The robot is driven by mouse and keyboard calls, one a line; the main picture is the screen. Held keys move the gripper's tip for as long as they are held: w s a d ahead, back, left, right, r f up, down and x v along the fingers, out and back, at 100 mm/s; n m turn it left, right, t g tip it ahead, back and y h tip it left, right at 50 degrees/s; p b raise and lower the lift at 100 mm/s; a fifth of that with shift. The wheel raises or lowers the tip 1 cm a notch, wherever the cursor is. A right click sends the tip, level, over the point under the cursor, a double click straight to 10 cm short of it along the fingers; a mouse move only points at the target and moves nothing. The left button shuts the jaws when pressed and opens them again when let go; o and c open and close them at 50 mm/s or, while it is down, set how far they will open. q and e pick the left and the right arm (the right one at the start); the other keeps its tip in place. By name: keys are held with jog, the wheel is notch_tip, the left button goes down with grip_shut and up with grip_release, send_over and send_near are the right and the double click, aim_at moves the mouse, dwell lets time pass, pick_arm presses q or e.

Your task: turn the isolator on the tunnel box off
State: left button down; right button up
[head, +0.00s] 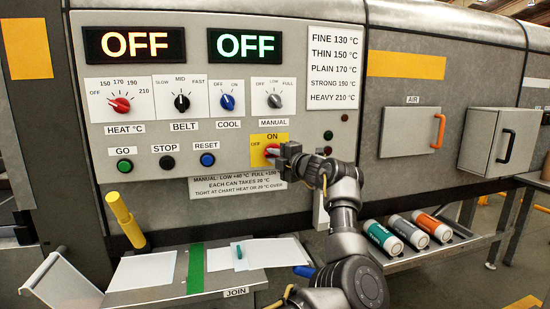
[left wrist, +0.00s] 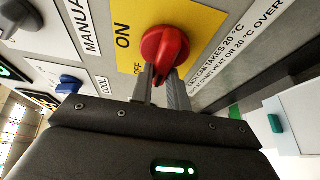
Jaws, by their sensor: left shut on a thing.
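The isolator is a red rotary knob (head: 271,150) on a yellow plate (head: 269,137) marked ON at the top and OFF at the left, low on the grey tunnel box panel. My left gripper (head: 279,153) reaches it from the right and is shut on the knob. The left wrist view shows the red knob (left wrist: 165,46) between the two fingers of my left gripper (left wrist: 164,75), with the ON and OFF lettering beside it. The gripper partly covers the knob, and I cannot tell exactly which way its pointer faces. My right gripper is not in view.
Above are the HEAT (head: 121,104), BELT (head: 182,102), COOL (head: 227,101) and MANUAL (head: 274,100) dials. Two displays (head: 135,44) read OFF. GO, STOP and RESET buttons (head: 207,160) sit to the left. Below are a shelf with papers (head: 143,270) and several cans (head: 384,238).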

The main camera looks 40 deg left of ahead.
pick_arm(q)
jog(key=c, duration=1.4)
grip_release()
jog(key=shift+a, duration=0.15)
jog(key=shift+o, duration=0.2)
